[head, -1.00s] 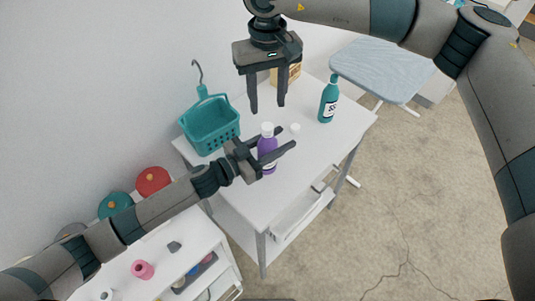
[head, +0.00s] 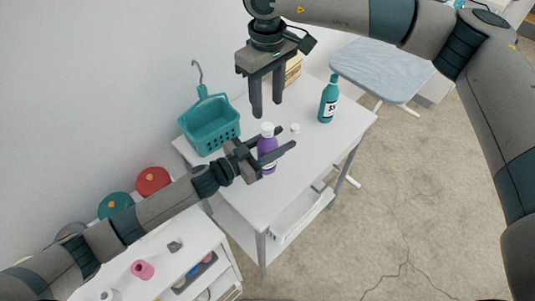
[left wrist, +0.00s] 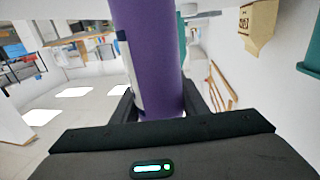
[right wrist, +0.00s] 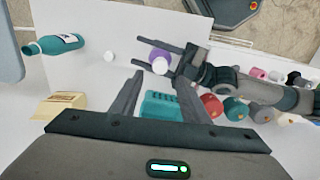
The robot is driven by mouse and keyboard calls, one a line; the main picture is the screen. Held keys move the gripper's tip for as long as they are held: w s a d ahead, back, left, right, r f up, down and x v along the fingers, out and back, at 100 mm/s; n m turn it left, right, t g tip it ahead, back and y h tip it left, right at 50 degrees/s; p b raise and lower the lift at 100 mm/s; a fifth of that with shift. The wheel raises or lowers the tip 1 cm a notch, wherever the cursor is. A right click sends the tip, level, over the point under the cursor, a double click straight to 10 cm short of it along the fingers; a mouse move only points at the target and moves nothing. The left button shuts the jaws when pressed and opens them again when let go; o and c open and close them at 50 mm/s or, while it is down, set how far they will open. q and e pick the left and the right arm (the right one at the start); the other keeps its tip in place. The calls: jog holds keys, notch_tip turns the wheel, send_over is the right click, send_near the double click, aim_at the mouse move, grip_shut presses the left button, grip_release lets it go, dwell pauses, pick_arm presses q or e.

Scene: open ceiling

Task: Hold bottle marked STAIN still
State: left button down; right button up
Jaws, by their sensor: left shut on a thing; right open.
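A purple bottle with a white cap (head: 267,143) stands upright on the white table. My left gripper (head: 271,156) is shut on it from the left; in the left wrist view the purple bottle (left wrist: 150,60) sits between the fingers, its label edge at the left and not readable. In the right wrist view its cap (right wrist: 160,66) shows beside my left gripper. My right gripper (head: 267,112) is open and empty, pointing down above the table behind the purple bottle. Its fingers (right wrist: 158,97) frame bare table and part of the basket.
A teal bottle (head: 328,98) with a white label stands at the table's right. A small white round thing (head: 295,128) lies between the bottles. A teal basket (head: 210,127) stands at the left, a tan box (head: 292,70) at the back. The table's front (head: 280,200) is clear.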

aim_at(267, 126)
jog(key=shift+f, duration=3.85)
jog(key=shift+c, duration=0.4)
grip_shut()
